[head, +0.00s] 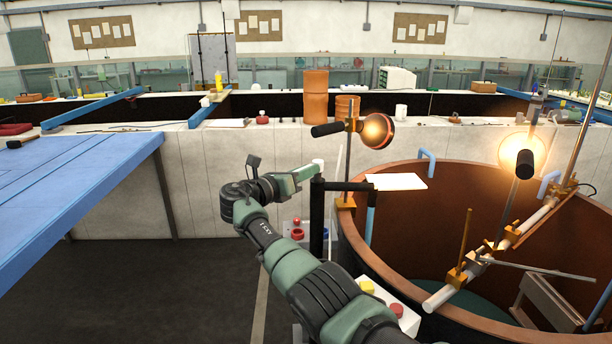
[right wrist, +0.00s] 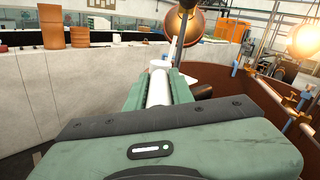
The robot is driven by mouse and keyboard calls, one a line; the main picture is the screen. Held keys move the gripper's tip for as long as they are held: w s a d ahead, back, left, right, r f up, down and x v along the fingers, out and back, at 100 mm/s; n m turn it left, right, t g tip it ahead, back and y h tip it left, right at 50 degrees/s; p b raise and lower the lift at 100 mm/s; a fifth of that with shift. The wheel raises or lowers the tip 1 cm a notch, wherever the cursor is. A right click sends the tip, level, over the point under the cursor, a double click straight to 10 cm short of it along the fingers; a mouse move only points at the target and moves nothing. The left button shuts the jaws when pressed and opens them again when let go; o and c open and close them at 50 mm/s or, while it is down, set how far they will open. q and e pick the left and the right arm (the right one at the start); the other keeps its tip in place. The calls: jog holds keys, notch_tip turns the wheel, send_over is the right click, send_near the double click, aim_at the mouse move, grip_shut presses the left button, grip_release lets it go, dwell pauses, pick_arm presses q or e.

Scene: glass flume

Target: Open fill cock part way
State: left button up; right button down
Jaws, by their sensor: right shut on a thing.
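The fill cock is a black upright standpipe (head: 317,222) with a black arm (head: 347,186) reaching right and a blue pipe (head: 370,218) hanging down at the tub's rim. A white rod-like handle (head: 319,163) shows at its top. My right gripper (head: 306,172) is at the top of the standpipe. In the right wrist view its green fingers (right wrist: 160,88) are shut on the white handle (right wrist: 158,86), which lies lengthwise between them. How far the cock is turned cannot be told. My left gripper is in neither view.
The big brown round tub (head: 410,176) stands right, with lit lamps (head: 377,131) on rods and a white bar (head: 500,251) across it. A box with red and yellow buttons (head: 367,287) is by its near side. A blue table (head: 75,185) is at left; dark floor between is clear.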

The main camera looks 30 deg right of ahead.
jog(key=shift+f, duration=0.1)
jog(key=c, duration=1.2)
grip_release()
jog(key=shift+c, duration=0.2)
jog(key=b+v, duration=0.1)
jog(key=v, duration=0.6)
jog(key=shift+a+b, duration=0.35)
jog(key=shift+s+f, duration=0.1)
